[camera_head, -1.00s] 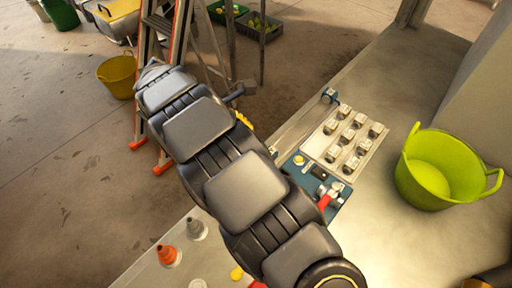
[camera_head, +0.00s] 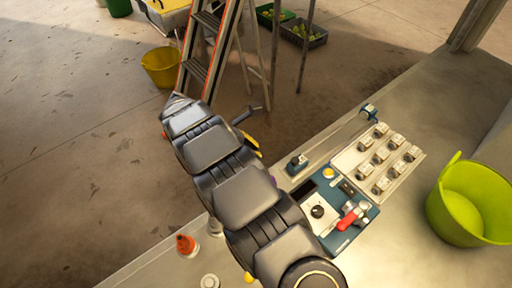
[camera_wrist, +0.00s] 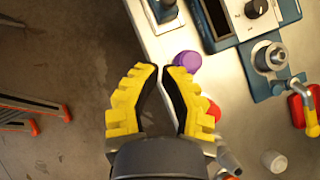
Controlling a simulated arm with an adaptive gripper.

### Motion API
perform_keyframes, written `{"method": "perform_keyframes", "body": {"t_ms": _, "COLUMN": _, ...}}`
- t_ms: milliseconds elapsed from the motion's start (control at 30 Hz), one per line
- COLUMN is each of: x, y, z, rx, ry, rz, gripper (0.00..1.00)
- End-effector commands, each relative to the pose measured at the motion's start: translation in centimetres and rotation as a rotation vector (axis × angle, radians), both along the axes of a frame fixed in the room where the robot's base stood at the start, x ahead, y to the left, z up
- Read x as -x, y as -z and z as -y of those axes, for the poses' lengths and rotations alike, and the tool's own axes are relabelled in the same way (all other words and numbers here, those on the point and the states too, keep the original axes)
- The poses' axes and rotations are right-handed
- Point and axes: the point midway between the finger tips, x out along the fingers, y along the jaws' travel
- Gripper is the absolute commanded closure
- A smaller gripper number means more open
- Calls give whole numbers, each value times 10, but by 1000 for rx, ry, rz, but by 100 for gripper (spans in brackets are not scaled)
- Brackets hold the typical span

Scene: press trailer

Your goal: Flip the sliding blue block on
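A small blue block (camera_head: 297,163) with a dark top sits on a pale strip at the bench's left edge in the head view. A blue block (camera_wrist: 163,10) with a dark top also shows at the top edge of the wrist view. My gripper (camera_wrist: 160,68) has yellow fingers, with a narrow gap between their tips and a wider one behind; it is empty. It points toward a purple round piece (camera_wrist: 187,62), with the blue block beyond. Contact with the purple piece cannot be told. In the head view my arm hides most of the gripper.
A blue panel (camera_head: 364,217) holds a dial, a yellow button and a red-handled lever (camera_head: 348,219). Behind it is a pale plate with several small switches (camera_head: 380,153). A lime bucket (camera_head: 465,205) stands at right.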

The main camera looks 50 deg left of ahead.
Motion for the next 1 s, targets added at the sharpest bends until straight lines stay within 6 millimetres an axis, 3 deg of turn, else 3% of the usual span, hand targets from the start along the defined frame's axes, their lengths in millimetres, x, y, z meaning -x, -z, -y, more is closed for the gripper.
{"method": "perform_keyframes", "body": {"t_ms": 300, "x": -38, "y": 54, "z": 22, "rx": 5, "ry": 2, "rz": -3, "gripper": 100}}
{"method": "perform_keyframes", "body": {"t_ms": 600, "x": -70, "y": 59, "z": 36, "rx": 0, "ry": 0, "rz": -1, "gripper": 100}}
{"method": "perform_keyframes", "body": {"t_ms": 1000, "x": -73, "y": 59, "z": 38, "rx": 1, "ry": -1, "rz": 0, "gripper": 100}}
